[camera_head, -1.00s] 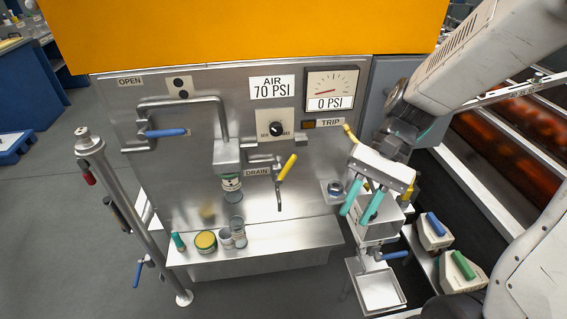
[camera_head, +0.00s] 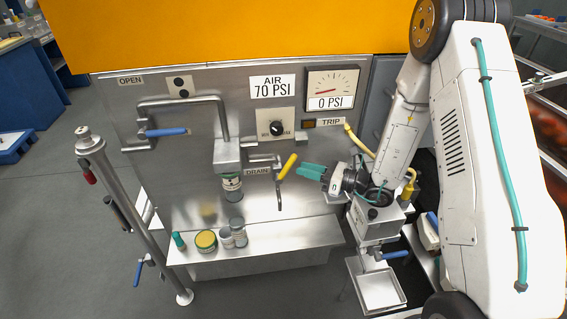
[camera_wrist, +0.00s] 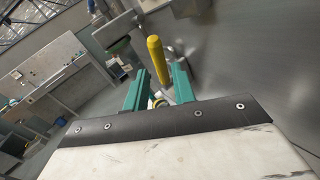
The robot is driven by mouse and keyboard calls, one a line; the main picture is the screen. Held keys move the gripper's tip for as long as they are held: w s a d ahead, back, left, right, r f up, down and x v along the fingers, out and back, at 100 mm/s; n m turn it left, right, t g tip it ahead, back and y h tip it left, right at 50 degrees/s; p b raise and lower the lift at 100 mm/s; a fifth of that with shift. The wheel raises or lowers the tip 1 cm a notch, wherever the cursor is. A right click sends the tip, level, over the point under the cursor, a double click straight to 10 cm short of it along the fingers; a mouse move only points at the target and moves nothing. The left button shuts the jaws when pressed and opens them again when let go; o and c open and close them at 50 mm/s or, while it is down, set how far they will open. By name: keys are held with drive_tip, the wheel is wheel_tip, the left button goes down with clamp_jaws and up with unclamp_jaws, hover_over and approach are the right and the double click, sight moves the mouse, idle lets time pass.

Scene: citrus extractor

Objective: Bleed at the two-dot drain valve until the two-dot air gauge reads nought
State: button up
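The air gauge (camera_head: 331,83) sits at the top of the steel panel (camera_head: 110,105); its display reads 0 PSI. The handle also shows in the wrist view (camera_wrist: 157,58), ahead of and between my fingers. My gripper (camera_head: 312,171) has teal fingers, apart and empty, just right of the handle. It also shows in the wrist view (camera_wrist: 156,88). No contact is visible.
A blue-handled valve (camera_head: 166,132) is at left under the OPEN label. Several jars and cans (camera_head: 206,241) stand on the shelf (camera_head: 270,238). A post (camera_head: 130,215) stands at left.

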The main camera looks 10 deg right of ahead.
sight(286, 169)
drive_tip(key=x, duration=0.7)
drive_tip(key=shift+w+a, duration=0.15)
drive_tip(key=shift+a, duration=0.2)
drive_tip(key=shift+c, duration=0.4)
clamp_jaws()
